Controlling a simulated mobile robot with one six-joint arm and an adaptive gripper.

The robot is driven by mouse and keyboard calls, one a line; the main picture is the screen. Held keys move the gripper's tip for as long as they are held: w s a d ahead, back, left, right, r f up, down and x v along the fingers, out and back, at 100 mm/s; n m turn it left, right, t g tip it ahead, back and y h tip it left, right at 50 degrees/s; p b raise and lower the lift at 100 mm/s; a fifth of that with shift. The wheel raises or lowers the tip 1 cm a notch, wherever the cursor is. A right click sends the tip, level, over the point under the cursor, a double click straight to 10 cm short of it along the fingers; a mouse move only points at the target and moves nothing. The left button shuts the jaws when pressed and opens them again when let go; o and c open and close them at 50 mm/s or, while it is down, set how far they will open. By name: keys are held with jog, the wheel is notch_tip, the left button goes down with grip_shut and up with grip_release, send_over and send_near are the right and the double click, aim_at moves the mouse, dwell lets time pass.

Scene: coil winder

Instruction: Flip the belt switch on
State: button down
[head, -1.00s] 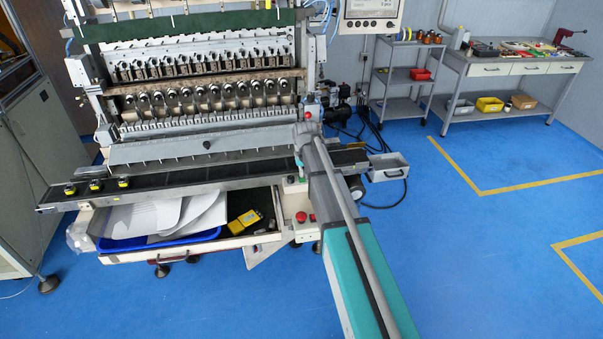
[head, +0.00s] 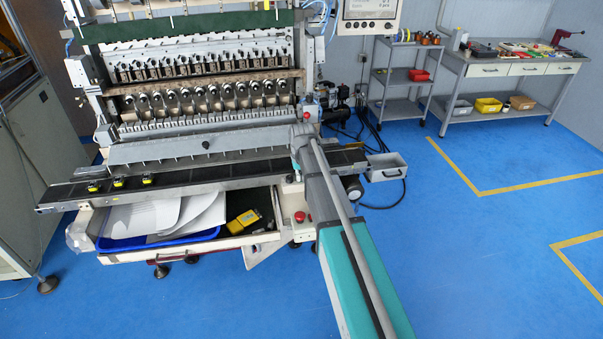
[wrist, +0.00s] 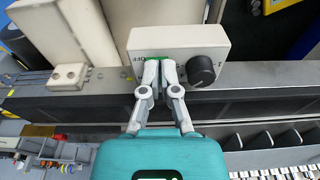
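In the wrist view, a white control box (wrist: 178,40) is mounted by the conveyor's edge rail. It bears a green switch (wrist: 181,61), partly covered by my fingers, and a black round knob (wrist: 202,69). Part of an "OFF" label shows upside down beside the switch. My gripper (wrist: 160,68) is shut, with nothing visible between its fingers. Its tips are over the switch; whether they touch it I cannot tell. In the head view my arm hides the box and the gripper. The dark conveyor belt (head: 220,174) carries three small black-and-yellow parts (head: 118,182).
The coil winder (head: 205,95) stands behind the belt. Below it, an open drawer holds a blue tray (head: 190,238) with white sheets and a yellow device (head: 243,221). A red button (head: 300,217) sits nearby. A grey cart (head: 400,75) and workbench (head: 515,67) stand right; blue floor is clear.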

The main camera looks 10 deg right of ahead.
jog(key=shift+w+d, duration=0.15)
jog(key=shift+r, duration=0.2)
jog(key=shift+r+p, duration=0.15)
jog(key=shift+p, duration=0.25)
notch_tip(320, 180, up, 13)
jog(key=s+p, duration=0.3)
jog(key=p, duration=1)
jog(key=shift+w, duration=0.15)
dwell(0.3)
jog(key=shift+w+r+t, duration=0.2)
jog(key=shift+w+t, duration=0.3)
jog(key=shift+w, duration=0.1)
jog(key=shift+f, duration=0.1)
